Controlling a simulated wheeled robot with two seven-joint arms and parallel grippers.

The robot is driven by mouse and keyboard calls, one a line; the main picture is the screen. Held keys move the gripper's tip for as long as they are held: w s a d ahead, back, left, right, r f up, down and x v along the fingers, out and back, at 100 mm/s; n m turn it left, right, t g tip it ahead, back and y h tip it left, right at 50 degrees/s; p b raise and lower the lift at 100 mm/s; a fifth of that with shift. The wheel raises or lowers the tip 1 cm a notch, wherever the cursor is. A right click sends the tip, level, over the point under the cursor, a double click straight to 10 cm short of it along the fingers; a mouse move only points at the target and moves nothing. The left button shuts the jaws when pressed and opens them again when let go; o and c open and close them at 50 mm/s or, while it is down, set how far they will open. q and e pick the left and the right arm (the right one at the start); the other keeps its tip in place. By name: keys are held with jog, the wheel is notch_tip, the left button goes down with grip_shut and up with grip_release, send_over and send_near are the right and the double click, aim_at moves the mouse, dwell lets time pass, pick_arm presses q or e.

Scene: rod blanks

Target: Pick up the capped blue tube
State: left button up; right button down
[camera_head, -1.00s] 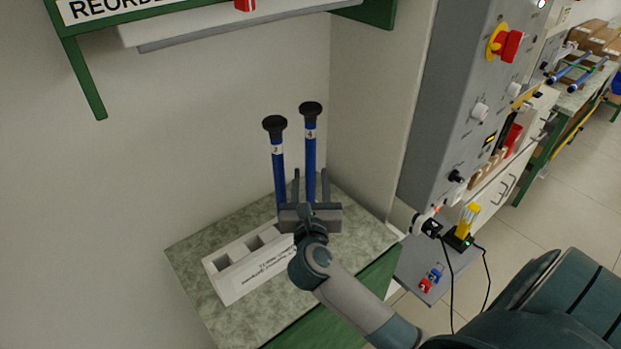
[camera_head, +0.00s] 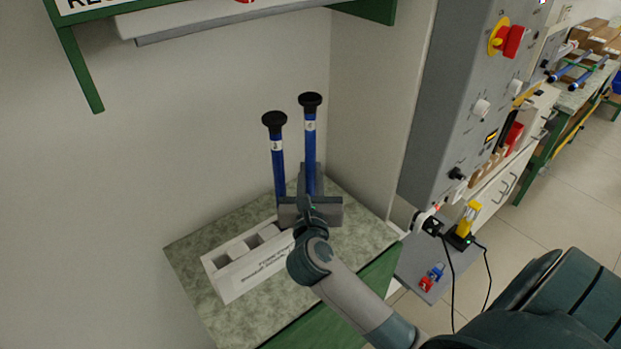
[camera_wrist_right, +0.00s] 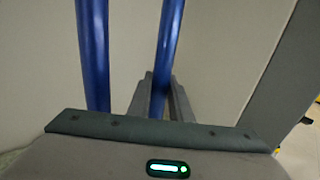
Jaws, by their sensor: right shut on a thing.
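Two upright blue tubes with black caps and white labels stand side by side at the back of the bench. My right gripper (camera_head: 310,172) is shut on the right-hand capped tube (camera_head: 310,147), low on its shaft. In the right wrist view this tube (camera_wrist_right: 168,42) runs between my fingers (camera_wrist_right: 160,98). The other tube (camera_head: 278,160) is just left of the gripper, and it also shows in the wrist view (camera_wrist_right: 93,55). The lower ends of both tubes are hidden behind my gripper. My left gripper is not in view.
A white rack (camera_head: 225,283) with square holes and a printed label lies on the speckled bench top (camera_head: 355,240). Walls close in behind and to the right. A shelf (camera_head: 220,22) hangs above. A grey control panel (camera_head: 455,110) stands at the right.

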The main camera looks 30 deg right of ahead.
notch_tip(320, 180, up, 10)
jog(key=shift+f+b, duration=0.1)
jog(key=shift+b, duration=0.45)
jog(key=shift+s+a, duration=0.1)
jog(key=shift+b+v, duration=0.45)
jog(key=shift+v, duration=0.6)
jog(key=p, duration=1)
send_near(310, 140)
jog(key=v, duration=0.8)
jog(key=shift+s+a, duration=0.1)
jog(key=shift+a, duration=0.15)
